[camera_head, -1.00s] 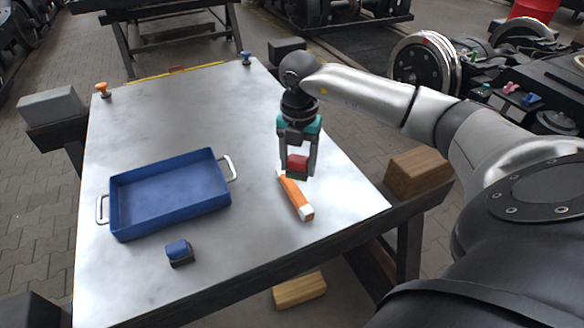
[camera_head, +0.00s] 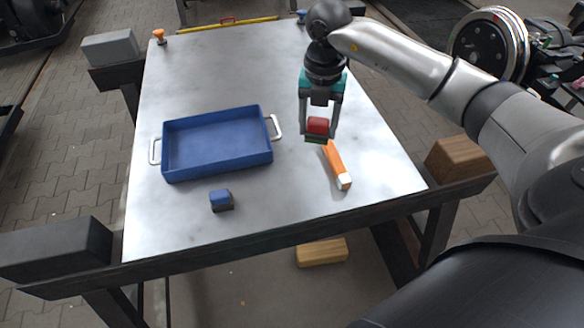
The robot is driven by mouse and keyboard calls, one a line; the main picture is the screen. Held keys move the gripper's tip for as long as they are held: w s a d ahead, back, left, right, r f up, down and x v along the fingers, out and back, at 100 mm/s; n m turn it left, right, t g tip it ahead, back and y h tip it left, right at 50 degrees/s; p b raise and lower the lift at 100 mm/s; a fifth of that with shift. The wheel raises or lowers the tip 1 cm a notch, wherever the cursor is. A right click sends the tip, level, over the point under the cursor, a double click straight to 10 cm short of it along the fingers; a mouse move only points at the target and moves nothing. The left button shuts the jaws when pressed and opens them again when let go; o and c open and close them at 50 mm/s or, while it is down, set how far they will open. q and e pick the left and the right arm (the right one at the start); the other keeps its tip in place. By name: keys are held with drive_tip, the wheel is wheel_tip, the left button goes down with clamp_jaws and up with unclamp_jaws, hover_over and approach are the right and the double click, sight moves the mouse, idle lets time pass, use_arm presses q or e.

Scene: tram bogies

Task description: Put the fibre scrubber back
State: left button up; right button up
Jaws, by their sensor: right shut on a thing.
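My right gripper (camera_head: 318,137) is shut on a small block with a red top and a dark green underside, which looks like the fibre scrubber (camera_head: 318,126). It holds the block near the upper end of an orange tool with a white tip (camera_head: 335,162), apparently above the table. A blue tray (camera_head: 218,172) with two pale handles is on the table to the left of the gripper. It looks empty. A small blue-topped block with a dark underside (camera_head: 220,198) stands in front of the tray. My left gripper is out of view.
A yellow level-like bar (camera_head: 228,23) lies along the far edge, with an orange knob-like piece (camera_head: 159,36) at the far left corner. A wooden block (camera_head: 458,160) sits at the right edge.

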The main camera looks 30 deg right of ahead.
drive_tip(key=a+r+n+p, duration=0.2)
drive_tip(key=a+r+n, duration=0.35)
drive_tip(key=a, duration=0.35)
drive_tip(key=b, duration=0.2)
hover_over(280, 189)
wheel_tip(280, 189, down, 15)
use_arm(q)
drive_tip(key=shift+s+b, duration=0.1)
drive_tip(key=shift+b, duration=0.2)
use_arm(e)
drive_tip(key=shift+f, duration=2.15)
drive_tip(key=shift+f, duration=0.2)
drive_tip(key=o, duration=1.3)
